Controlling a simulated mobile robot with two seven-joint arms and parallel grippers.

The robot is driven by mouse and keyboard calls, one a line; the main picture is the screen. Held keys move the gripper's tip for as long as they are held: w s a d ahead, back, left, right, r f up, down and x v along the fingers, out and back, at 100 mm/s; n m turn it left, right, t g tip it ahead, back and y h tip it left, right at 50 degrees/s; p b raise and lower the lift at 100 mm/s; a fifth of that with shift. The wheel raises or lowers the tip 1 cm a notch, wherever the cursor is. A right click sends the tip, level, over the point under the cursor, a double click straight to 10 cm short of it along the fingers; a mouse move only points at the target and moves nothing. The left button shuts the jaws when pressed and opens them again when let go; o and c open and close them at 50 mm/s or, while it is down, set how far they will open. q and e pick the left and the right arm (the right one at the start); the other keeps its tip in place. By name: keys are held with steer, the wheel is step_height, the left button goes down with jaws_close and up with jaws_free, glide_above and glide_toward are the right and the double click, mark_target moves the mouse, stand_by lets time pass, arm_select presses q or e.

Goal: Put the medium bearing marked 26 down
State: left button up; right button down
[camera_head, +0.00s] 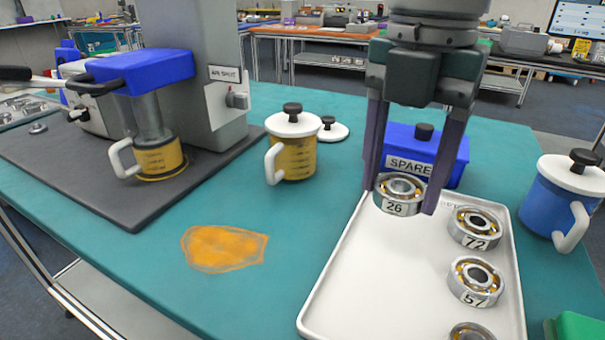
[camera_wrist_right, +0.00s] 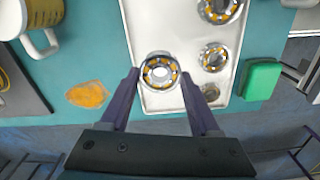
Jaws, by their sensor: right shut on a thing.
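The medium bearing marked 26 (camera_head: 396,208) is a silver ring with an orange-yellow cage. My right gripper (camera_head: 402,200) is shut on it, one dark finger on each side. It is at the far left corner of the white tray (camera_head: 365,265); I cannot tell whether it touches the tray. The bearing also shows in the right wrist view (camera_wrist_right: 160,72) between the fingers, inside the tray's outline. My left gripper is not in view.
Bearings marked 72 (camera_head: 474,228) and 57 (camera_head: 476,282) and a partly cut-off one (camera_head: 470,331) line the tray's right side. A blue SPARE box (camera_head: 455,160) stands behind. A yellow mug (camera_head: 293,158) and orange patch (camera_head: 225,248) are left; a blue mug (camera_head: 560,205) is right. The tray's middle is clear.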

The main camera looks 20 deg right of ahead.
mark_target(384, 250)
step_height(384, 250, down, 7)
steer(key=shift+r+b, duration=0.1)
steer(key=shift+b, duration=0.4)
steer(key=shift+c, duration=1.9)
jaws_free()
step_height(384, 250, up, 12)
steer(key=p, duration=0.2)
